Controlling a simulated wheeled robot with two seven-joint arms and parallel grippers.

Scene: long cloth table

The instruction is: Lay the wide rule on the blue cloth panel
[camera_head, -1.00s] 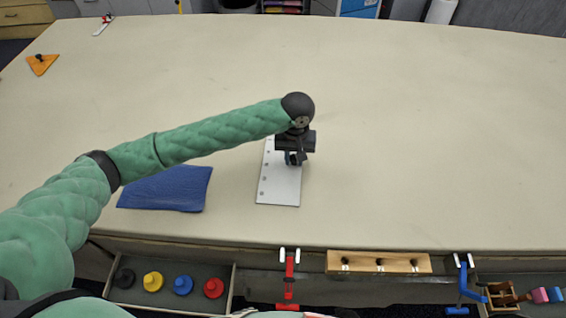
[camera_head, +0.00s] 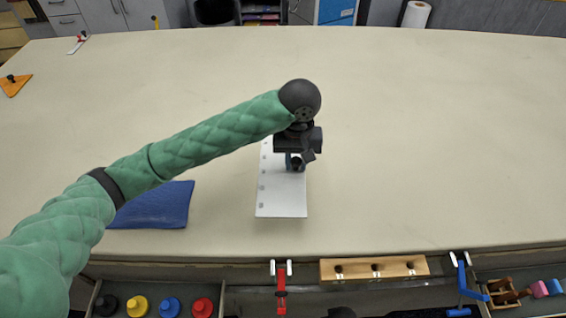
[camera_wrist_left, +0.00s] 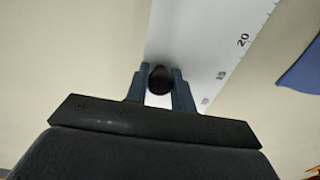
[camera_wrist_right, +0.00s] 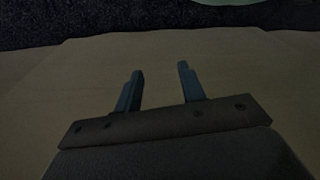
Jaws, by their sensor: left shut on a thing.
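The wide rule is a white plate (camera_head: 281,200) with marks along its left edge and a black knob; it lies right of the blue cloth panel (camera_head: 160,207). The left wrist view shows the rule (camera_wrist_left: 200,35) with printed numbers and the knob (camera_wrist_left: 160,80) between the fingers. My left gripper (camera_head: 296,164) is shut on the knob from above. The rule looks slightly raised off the table, though the height is hard to judge. The panel's corner shows in the left wrist view (camera_wrist_left: 302,72). My right gripper (camera_wrist_right: 158,85) is open and empty, seen only in its wrist view.
The pale cloth table (camera_head: 420,130) is clear around the rule. An orange triangle (camera_head: 15,85) and a small white and red thing (camera_head: 77,43) lie far left. Below the front edge are a drawer with coloured knobbed pieces (camera_head: 154,305), a wooden block (camera_head: 374,268) and clamps (camera_head: 281,288).

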